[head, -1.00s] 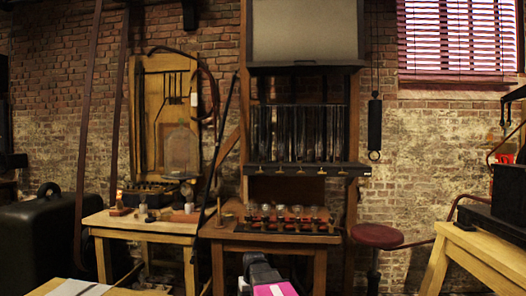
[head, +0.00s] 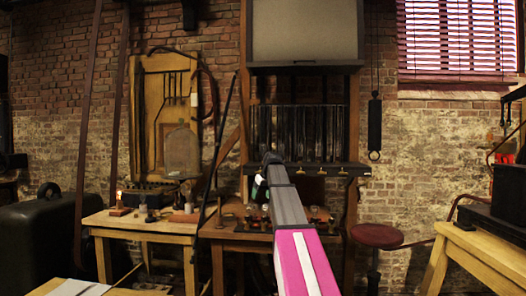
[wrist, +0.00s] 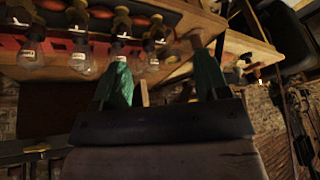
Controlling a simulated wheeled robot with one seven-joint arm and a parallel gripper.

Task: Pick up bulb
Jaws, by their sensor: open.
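Several clear glass bulbs stand in a row in a red-and-black rack; in the wrist view the nearest ones are a bulb (wrist: 31,53), another bulb (wrist: 82,58) and a third bulb (wrist: 148,61). Which one the task means I cannot tell. My gripper (wrist: 159,62) has two green fingers spread apart with nothing held between them. The third bulb shows between the fingertips in the picture, apparently beyond them. In the head view my gripper (head: 262,178) is raised above the bench, and my arm hides much of the rack.
The rack sits on a wooden bench (head: 222,233) below a shelf (head: 325,168) with a row of small knobs. A second table (head: 150,228) with small items stands to the left. A red stool (head: 377,236) stands to the right.

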